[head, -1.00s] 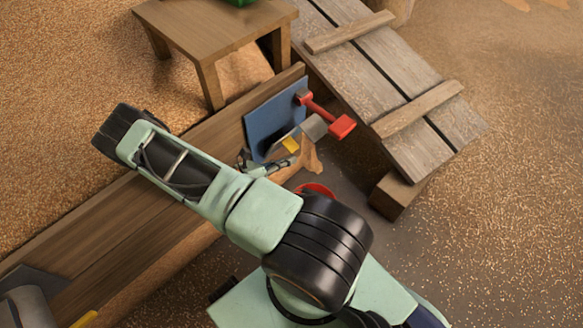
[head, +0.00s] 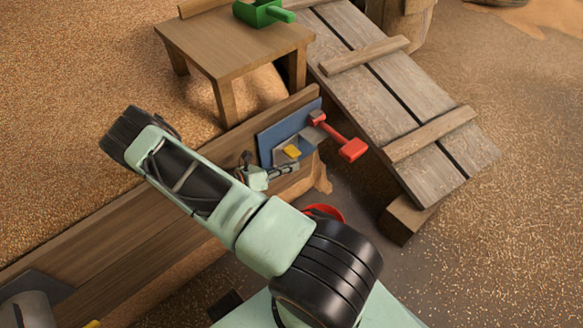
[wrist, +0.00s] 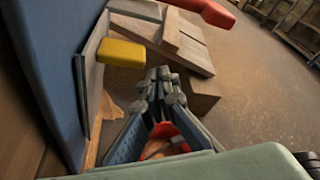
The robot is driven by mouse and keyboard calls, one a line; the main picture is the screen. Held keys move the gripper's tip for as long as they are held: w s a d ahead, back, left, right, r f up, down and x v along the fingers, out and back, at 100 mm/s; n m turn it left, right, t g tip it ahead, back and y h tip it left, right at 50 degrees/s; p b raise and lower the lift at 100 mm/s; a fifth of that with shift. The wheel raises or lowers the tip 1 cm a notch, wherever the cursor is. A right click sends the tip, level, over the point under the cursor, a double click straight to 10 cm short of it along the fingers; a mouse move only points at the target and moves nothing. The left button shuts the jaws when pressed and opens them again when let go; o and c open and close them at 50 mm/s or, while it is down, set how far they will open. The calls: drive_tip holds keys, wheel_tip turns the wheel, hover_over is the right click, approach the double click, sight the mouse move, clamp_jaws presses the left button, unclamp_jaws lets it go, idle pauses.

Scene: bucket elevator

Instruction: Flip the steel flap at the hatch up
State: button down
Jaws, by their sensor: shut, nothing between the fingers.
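The steel flap (head: 280,155) is a grey plate with a yellow tab (head: 292,151), on the front of a blue panel (head: 277,138) fixed to the wooden wall. In the wrist view the flap (wrist: 90,85) stands nearly edge-on, close along the blue panel (wrist: 50,60), its yellow tab (wrist: 122,53) sticking out to the right. My gripper (head: 292,169) is shut and empty, just below the tab in the head view. In the wrist view my gripper (wrist: 162,76) lies right of and below the tab, with a visible gap. The flap's hinge is not clear.
A red-handled lever (head: 352,150) juts from the panel's right side, close to the flap. A red round object (head: 325,213) lies below. A plank ramp (head: 400,95) stands to the right, a wooden table (head: 235,45) with a green scoop (head: 262,13) behind. Floor at right is open.

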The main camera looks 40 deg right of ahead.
wheel_tip(320, 180, up, 10)
idle(0.8)
idle(0.4)
